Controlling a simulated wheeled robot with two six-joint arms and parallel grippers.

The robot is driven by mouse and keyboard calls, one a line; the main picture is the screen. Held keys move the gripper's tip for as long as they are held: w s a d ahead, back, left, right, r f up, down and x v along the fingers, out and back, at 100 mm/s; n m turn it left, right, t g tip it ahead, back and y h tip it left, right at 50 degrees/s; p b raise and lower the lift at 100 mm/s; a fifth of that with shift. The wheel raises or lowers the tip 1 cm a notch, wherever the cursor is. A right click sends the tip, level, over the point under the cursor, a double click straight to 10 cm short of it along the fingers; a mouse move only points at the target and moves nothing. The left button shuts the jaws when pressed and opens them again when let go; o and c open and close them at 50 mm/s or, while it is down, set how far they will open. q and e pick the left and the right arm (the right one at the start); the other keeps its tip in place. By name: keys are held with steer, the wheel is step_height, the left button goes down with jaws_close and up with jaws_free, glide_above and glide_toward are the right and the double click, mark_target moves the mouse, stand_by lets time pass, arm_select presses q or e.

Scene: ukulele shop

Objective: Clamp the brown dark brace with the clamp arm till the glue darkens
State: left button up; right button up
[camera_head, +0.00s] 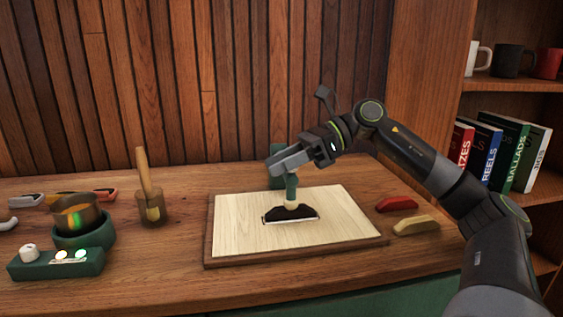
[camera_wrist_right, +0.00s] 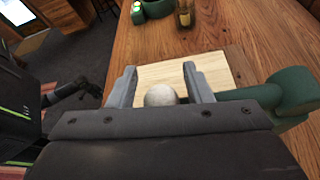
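The dark brown brace (camera_head: 290,214) lies on the pale wooden board (camera_head: 235,222), with a thin whitish line along its lower edge. The green clamp arm (camera_head: 291,184) is above it, and its pale lower tip appears to meet the brace's top. In the right wrist view the green clamp arm (camera_wrist_right: 240,93) comes in from the right, and a whitish round knob (camera_wrist_right: 160,95) sits between my fingers. My right gripper (camera_head: 275,162) is over the clamp arm; its fingers (camera_wrist_right: 160,85) are apart, with gaps beside the knob.
A red brace (camera_head: 396,204) and a tan brace (camera_head: 416,225) lie right of the board. A brush in a wooden holder (camera_head: 152,210), a glue pot (camera_head: 77,215) and a green box with lit dials (camera_head: 55,264) stand left. Bookshelves rise at the right.

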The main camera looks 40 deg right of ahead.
steer(key=shift+o, duration=0.2)
steer(key=shift+d, duration=0.2)
arm_select(q)
steer(key=shift+t, duration=0.5)
steer(key=shift+w+d+r+b, duration=0.2)
steer(key=shift+r+b, duration=0.25)
steer(key=shift+r, duration=0.2)
steer(key=shift+w+d+r+b, duration=0.1)
steer(key=shift+w+r+b, duration=0.1)
steer(key=shift+r+b, duration=0.35)
steer(key=shift+w+d+r+b, duration=0.2)
steer(key=shift+r+b, duration=0.1)
steer(key=shift+r, duration=0.45)
arm_select(e)
steer(key=v, duration=1.7)
steer(key=shift+r, duration=0.15)
